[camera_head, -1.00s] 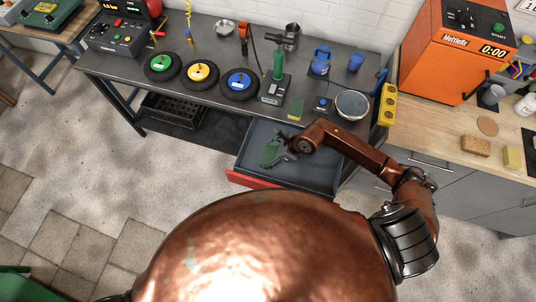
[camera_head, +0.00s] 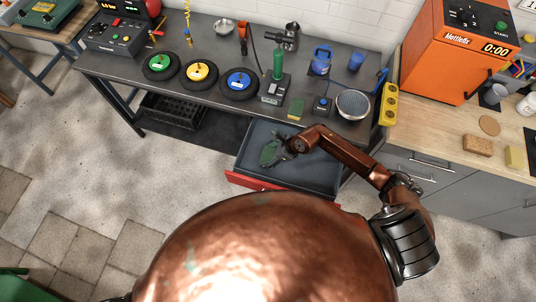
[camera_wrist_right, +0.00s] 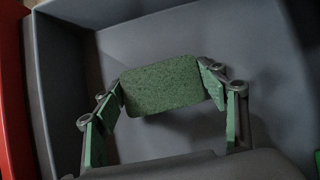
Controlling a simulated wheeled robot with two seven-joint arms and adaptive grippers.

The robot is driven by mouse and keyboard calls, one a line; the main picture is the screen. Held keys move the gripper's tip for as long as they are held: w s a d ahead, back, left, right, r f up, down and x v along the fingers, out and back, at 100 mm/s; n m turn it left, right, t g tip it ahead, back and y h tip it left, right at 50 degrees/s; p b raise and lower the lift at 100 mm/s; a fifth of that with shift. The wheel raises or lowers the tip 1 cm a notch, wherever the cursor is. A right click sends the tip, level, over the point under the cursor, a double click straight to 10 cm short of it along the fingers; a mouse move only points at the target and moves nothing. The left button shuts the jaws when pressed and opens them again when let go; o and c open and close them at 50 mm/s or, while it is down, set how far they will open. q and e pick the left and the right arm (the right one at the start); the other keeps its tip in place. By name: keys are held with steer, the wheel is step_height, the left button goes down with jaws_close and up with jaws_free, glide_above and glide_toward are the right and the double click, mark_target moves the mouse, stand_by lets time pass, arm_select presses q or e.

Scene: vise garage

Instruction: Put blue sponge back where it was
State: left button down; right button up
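A sponge (camera_wrist_right: 162,86) with a speckled dark green face shows in the right wrist view; no blue shows on it. It also shows in the head view (camera_head: 268,153), inside the open drawer (camera_head: 315,176) under the workbench. My right gripper (camera_wrist_right: 162,82) reaches into the drawer. Its two green-padded fingers are at the sponge's left and right edges and appear to touch both. A shadow lies below the sponge; whether it rests on the drawer floor I cannot tell. My left gripper is not in view.
The grey workbench (camera_head: 205,98) above the drawer holds wheels, a green bottle jack (camera_head: 278,65), a green-and-yellow sponge (camera_head: 296,109) and a round mesh-faced thing (camera_head: 353,104). A brown sponge (camera_head: 477,146) and a yellow sponge (camera_head: 514,157) are on the wooden counter at right.

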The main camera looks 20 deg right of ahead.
steer(key=o, duration=0.3)
steer(key=shift+o, duration=0.2)
steer(key=shift+r, duration=0.15)
steer(key=p+v, duration=0.1)
steer(key=v, duration=1.1)
steer(key=shift+s, duration=0.1)
